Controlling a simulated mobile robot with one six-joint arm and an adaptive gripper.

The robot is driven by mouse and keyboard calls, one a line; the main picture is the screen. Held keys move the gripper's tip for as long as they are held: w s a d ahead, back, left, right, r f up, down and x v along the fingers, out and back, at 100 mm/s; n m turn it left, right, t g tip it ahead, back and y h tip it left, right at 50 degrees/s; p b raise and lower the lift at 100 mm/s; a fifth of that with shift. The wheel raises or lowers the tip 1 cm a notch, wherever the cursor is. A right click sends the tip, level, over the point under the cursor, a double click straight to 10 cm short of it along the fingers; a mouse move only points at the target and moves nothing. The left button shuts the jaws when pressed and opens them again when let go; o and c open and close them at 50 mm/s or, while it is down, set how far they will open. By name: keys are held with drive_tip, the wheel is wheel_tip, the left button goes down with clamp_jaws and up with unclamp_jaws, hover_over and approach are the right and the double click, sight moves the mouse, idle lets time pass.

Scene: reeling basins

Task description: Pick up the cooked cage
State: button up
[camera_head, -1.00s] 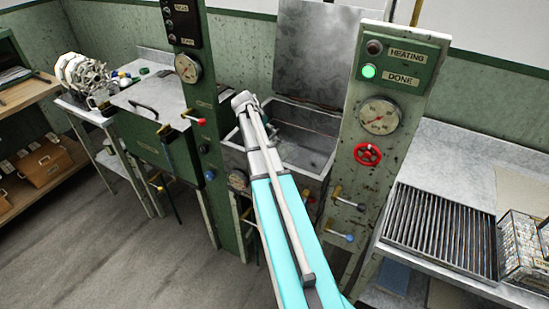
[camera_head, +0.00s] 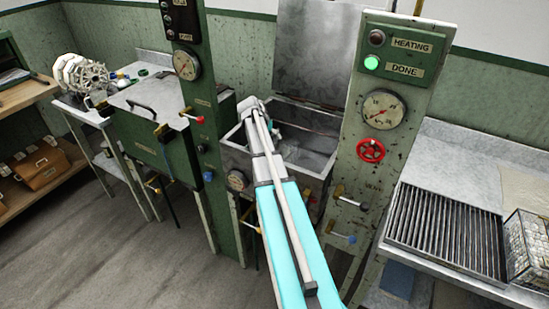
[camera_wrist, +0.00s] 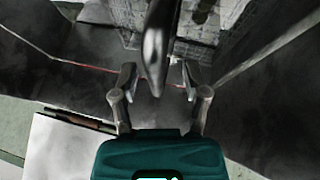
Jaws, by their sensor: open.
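My gripper (camera_wrist: 157,80) is open in the wrist view, its two fingers apart and pointing into a grey metal basin. A dark, smooth, rod-like part (camera_wrist: 154,50) reaches down the picture between the fingers and looks like a handle; I cannot tell whether it touches them. Behind it is a wire-mesh cage (camera_wrist: 203,57), dim and partly hidden. In the head view my arm reaches over the open basin (camera_head: 318,170); its end hides the gripper, and the cage in the basin cannot be made out.
The basin's lid (camera_head: 308,50) stands raised. A control post (camera_head: 385,160) with a lit green DONE lamp (camera_head: 371,63) is right of the basin. A closed green basin (camera_head: 150,125) is on the left. Another cage with white contents (camera_head: 530,250) stands beside a slatted rack (camera_head: 445,230).

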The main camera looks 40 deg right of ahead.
clamp_jaws()
idle(0.3)
drive_tip(key=shift+r, duration=0.15)
idle(0.3)
wheel_tip(320, 180, up, 28)
drive_tip(key=p, duration=2.8)
